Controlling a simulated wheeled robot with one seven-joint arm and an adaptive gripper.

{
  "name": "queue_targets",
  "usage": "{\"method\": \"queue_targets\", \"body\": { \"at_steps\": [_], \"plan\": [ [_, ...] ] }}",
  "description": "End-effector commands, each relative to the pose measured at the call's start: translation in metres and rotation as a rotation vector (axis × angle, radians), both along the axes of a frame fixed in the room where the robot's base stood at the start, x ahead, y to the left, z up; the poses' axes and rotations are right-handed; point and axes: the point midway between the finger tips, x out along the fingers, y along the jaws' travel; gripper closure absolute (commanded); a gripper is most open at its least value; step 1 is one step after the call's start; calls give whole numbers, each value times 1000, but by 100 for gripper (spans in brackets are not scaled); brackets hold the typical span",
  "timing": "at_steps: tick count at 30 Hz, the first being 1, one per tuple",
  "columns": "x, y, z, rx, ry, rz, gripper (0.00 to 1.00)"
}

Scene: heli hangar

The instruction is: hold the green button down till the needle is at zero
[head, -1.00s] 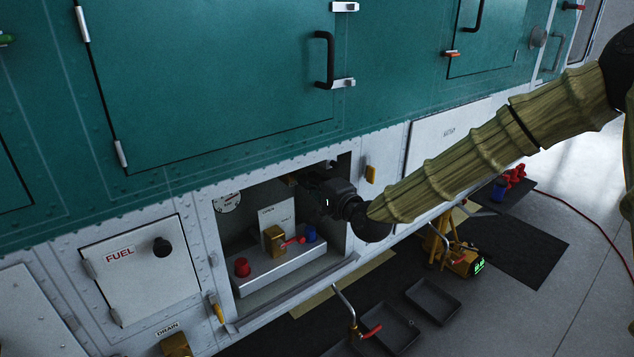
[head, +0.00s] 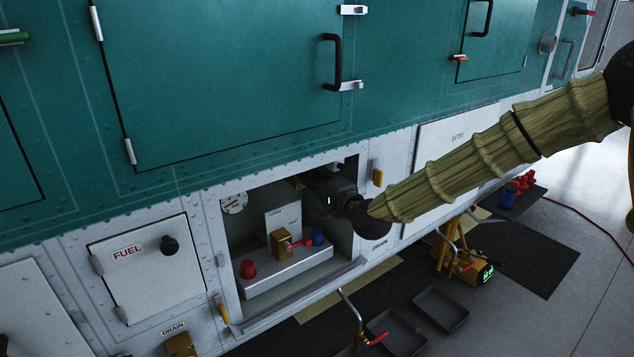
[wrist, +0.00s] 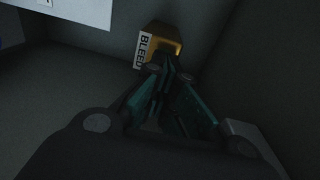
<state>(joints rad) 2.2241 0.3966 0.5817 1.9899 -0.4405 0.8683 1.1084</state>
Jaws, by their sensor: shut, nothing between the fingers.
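My gripper (head: 326,190) reaches into the open service bay at its upper right. In the wrist view its fingers (wrist: 168,68) are shut and empty. Their tips overlap the lower edge of a yellow block (wrist: 165,38) with a BLEED label; I cannot tell whether they touch it. A bit of this block (head: 294,182) shows left of my gripper in the head view. No green button can be made out; the fingers may cover it. The round white gauge (head: 235,203) is at the bay's upper left; its needle is too small to read.
On the bay's ledge (head: 275,278) stand a red cap (head: 248,268), a brass valve (head: 281,242) with a red lever, and a blue cap (head: 317,237). A placard (head: 284,218) is behind. The bay's frame surrounds my gripper. Trays (head: 441,308) lie on the floor below.

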Motion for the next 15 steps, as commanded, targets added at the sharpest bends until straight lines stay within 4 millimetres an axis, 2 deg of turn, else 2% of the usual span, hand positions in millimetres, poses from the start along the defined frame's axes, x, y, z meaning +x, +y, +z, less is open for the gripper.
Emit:
{"method": "queue_targets", "body": {
  "at_steps": [1, 8, 15],
  "plan": [
    [3, 1, 6, 4, -9, -2, 100],
    [-1, -3, 7, 6, -11, -2, 100],
    [-24, -22, 7, 7, -6, 2, 100]
  ]
}}
